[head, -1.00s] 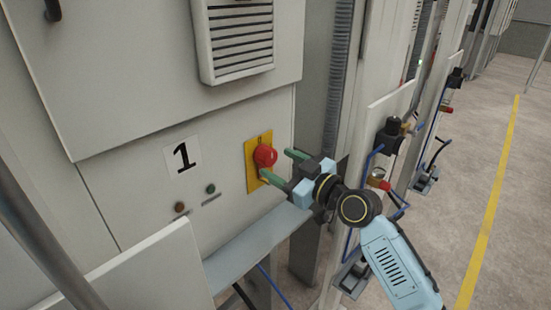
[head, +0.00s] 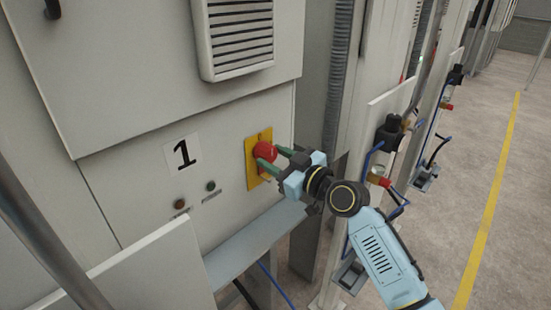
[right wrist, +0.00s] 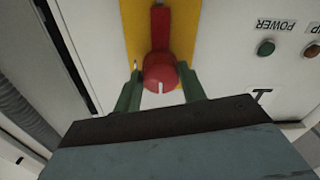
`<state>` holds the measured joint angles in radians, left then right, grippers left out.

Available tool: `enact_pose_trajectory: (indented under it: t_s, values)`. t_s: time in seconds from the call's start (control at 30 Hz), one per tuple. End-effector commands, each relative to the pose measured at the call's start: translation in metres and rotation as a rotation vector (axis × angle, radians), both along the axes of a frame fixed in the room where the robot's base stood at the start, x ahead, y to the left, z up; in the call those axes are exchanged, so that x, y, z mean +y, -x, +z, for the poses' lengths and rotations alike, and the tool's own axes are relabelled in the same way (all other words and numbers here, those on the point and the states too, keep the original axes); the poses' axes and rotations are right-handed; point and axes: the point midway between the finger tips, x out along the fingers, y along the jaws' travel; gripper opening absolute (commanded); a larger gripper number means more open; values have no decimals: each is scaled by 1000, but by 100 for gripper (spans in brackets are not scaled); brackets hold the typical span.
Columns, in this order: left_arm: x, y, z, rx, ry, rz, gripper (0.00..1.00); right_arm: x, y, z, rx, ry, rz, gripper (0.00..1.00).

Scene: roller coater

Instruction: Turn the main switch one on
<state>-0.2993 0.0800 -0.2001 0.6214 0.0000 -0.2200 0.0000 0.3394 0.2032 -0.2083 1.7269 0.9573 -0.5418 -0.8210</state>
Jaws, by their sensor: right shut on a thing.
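The main switch one is a red rotary knob (head: 265,151) on a yellow plate (head: 253,181), fixed to the grey cabinet front right of a label "1" (head: 182,153). In the right wrist view the red knob (right wrist: 160,72) sits on the yellow plate (right wrist: 183,22), with a white mark on its face and a red handle part reaching up in the picture. My right gripper (head: 271,157) has its green fingers on both sides of the knob, shut on it. The fingers also show in the right wrist view (right wrist: 161,92). My left gripper is not in view.
A green button (head: 210,186) and a brown-red button (head: 180,205) sit left of the switch. A grey ledge (head: 255,240) runs below it. A vent grille (head: 238,40) is above. Valves and blue hoses (head: 372,160) stand to the right, with open floor beyond.

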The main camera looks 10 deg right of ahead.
Motion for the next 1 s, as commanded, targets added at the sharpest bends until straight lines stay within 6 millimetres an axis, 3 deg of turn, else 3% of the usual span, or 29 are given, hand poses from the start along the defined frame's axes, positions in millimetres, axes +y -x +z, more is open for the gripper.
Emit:
enact_pose_trajectory:
  t_s: [0.37, 1.0]
  values:
    - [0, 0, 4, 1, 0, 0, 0, 0, 0, 0, 65, -97, 0, 18]
    - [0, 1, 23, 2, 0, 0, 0, 1, 1, 1, 387, -582, -1, 18]
